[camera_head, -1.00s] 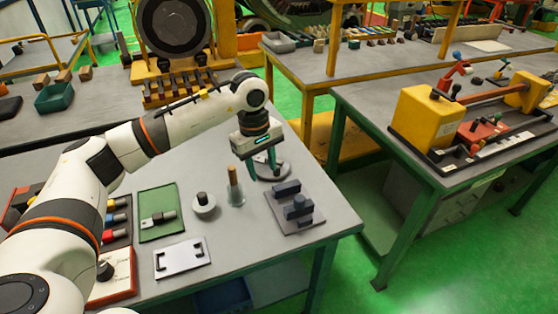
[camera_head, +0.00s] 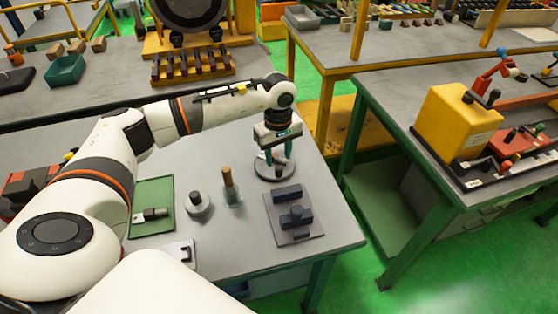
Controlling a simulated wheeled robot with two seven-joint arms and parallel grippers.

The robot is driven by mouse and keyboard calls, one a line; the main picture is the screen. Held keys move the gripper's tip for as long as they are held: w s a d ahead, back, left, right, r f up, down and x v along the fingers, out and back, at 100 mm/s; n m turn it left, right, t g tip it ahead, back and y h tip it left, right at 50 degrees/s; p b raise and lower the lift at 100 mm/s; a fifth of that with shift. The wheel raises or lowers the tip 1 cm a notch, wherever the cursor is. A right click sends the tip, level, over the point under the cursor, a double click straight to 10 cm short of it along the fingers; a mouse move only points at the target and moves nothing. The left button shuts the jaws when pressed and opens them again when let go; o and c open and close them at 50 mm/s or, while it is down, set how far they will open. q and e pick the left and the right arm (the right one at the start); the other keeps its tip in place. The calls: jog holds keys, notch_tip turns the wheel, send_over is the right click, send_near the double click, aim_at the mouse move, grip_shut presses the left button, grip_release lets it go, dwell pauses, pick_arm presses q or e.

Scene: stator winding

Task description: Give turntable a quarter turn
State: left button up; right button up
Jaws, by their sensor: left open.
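The turntable is a round grey disc (camera_head: 262,171) lying on the near grey table, with a small dark knob (camera_head: 279,172) on it. My left gripper (camera_head: 278,160) points down over the disc. Its green-tipped fingers are open, one to each side above the knob. I cannot tell whether the fingers touch the knob. The gripper hides part of the disc's far side. My right gripper is out of view.
Right in front of the disc is a grey plate with dark blocks (camera_head: 293,213). To its left stand a wooden-handled tool in a clear holder (camera_head: 231,187), a round knobbed piece (camera_head: 198,203) and a green mat (camera_head: 152,195). The table's right edge is near.

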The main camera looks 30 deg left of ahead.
aim_at(279, 167)
pick_arm(q)
notch_tip(279, 167, down, 4)
jog(key=shift+w+r+p, duration=0.1)
jog(key=shift+p, duration=0.25)
jog(key=shift+f, duration=0.35)
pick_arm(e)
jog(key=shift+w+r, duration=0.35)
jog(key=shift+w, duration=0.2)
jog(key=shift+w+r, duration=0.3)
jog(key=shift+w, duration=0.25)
pick_arm(q)
jog(key=shift+c, duration=0.2)
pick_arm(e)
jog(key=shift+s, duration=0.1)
pick_arm(q)
grip_shut()
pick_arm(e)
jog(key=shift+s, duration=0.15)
